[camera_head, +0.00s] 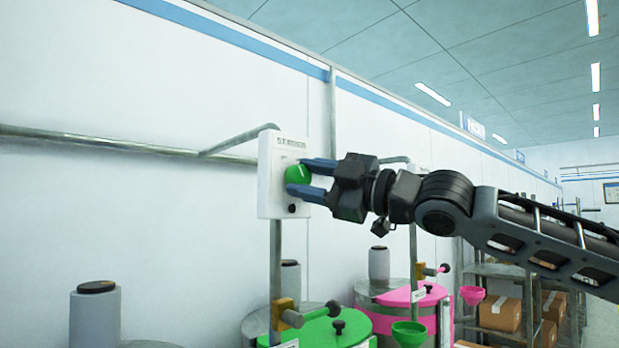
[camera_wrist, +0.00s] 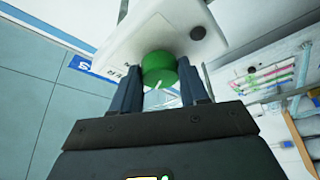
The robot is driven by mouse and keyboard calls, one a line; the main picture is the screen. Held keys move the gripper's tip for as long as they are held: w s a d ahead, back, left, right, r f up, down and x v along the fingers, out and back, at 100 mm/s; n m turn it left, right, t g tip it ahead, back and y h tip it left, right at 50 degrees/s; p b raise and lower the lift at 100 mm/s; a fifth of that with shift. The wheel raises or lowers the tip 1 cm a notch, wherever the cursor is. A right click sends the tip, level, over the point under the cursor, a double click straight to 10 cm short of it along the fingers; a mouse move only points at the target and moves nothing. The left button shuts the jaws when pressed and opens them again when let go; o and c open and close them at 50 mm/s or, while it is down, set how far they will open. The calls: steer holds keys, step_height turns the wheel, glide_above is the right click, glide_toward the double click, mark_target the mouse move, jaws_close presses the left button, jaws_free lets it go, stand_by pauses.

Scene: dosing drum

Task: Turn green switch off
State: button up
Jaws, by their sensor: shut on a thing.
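The green switch (camera_head: 298,175) is a round green knob on a white control box (camera_head: 270,205) fixed to a post in front of the wall. My gripper (camera_head: 303,182) reaches it from the right, with one blue finger above the knob and one below. In the wrist view the green switch (camera_wrist: 159,69) sits between the two dark blue fingers of my gripper (camera_wrist: 160,85), which are shut on it. A pale mark shows on the knob in the head view. A small black button (camera_head: 292,208) is below the knob on the box.
A green-lidded drum (camera_head: 330,330) with a valve stands below the box, and a pink-lidded drum (camera_head: 405,296) is farther right. Shelves with cardboard boxes (camera_head: 500,314) stand at the right. A pipe (camera_head: 120,141) runs along the wall at the left.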

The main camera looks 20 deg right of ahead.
stand_by(0.4)
steer(key=o, duration=1.1)
steer(key=shift+c, duration=0.2)
steer(key=b+v, duration=0.1)
steer(key=v, duration=0.6)
steer(key=shift+s+d, duration=0.25)
steer(key=shift+f, duration=0.1)
